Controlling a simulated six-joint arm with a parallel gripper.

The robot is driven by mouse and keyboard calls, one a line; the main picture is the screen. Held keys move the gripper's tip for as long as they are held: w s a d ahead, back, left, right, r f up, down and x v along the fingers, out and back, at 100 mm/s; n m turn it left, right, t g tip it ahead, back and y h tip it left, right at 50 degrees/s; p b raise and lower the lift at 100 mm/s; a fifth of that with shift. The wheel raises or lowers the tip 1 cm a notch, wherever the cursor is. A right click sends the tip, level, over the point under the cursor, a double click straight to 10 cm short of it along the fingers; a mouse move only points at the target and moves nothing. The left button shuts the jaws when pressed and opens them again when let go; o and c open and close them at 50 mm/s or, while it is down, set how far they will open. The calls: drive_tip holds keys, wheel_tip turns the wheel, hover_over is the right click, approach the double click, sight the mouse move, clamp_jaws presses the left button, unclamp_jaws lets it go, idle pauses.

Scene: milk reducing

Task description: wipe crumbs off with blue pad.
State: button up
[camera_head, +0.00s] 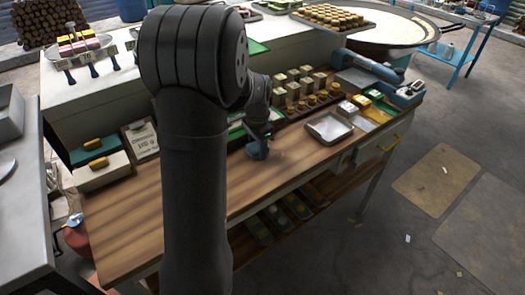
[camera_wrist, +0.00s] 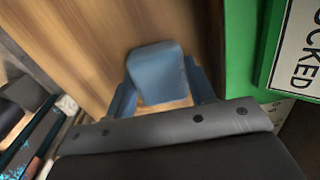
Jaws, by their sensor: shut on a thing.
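The blue pad (camera_wrist: 156,72) is between the fingers of my gripper (camera_wrist: 163,98) in the wrist view, which is shut on it. In the head view my gripper (camera_head: 258,141) is low over the wooden worktop (camera_head: 150,205), with the blue pad (camera_head: 257,152) at its tip. I cannot tell whether the pad touches the wood. My arm hides part of the worktop. No crumbs can be made out on the wood in either view.
A metal tray (camera_head: 329,128) lies right of my gripper, with small blocks (camera_head: 300,88) on a rack behind it. A green board with a lettered sign (camera_wrist: 298,50) is close on the right in the wrist view. The worktop's front left is clear.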

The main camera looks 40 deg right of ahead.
drive_tip(key=shift+w+r, duration=0.15)
drive_tip(key=shift+w, duration=0.1)
drive_tip(key=shift+s+r, duration=0.1)
drive_tip(key=shift+r, duration=3.85)
drive_tip(key=shift+a+r, duration=0.1)
drive_tip(key=w+a+r+n, duration=0.3)
drive_tip(key=a+r, duration=0.3)
drive_tip(key=a, duration=0.1)
drive_tip(key=w+a+r+n, duration=0.2)
drive_tip(key=a+r+n, duration=0.2)
drive_tip(key=a+r, duration=0.3)
drive_tip(key=w+a+f+n, duration=0.2)
drive_tip(key=w+a+n, duration=0.3)
drive_tip(key=a, duration=0.6)
drive_tip(key=w+a+f+n, duration=0.2)
drive_tip(key=w+a+n, duration=0.4)
drive_tip(key=a, duration=0.6)
drive_tip(key=shift+a+n, duration=0.3)
drive_tip(key=shift+s+d+f, duration=0.1)
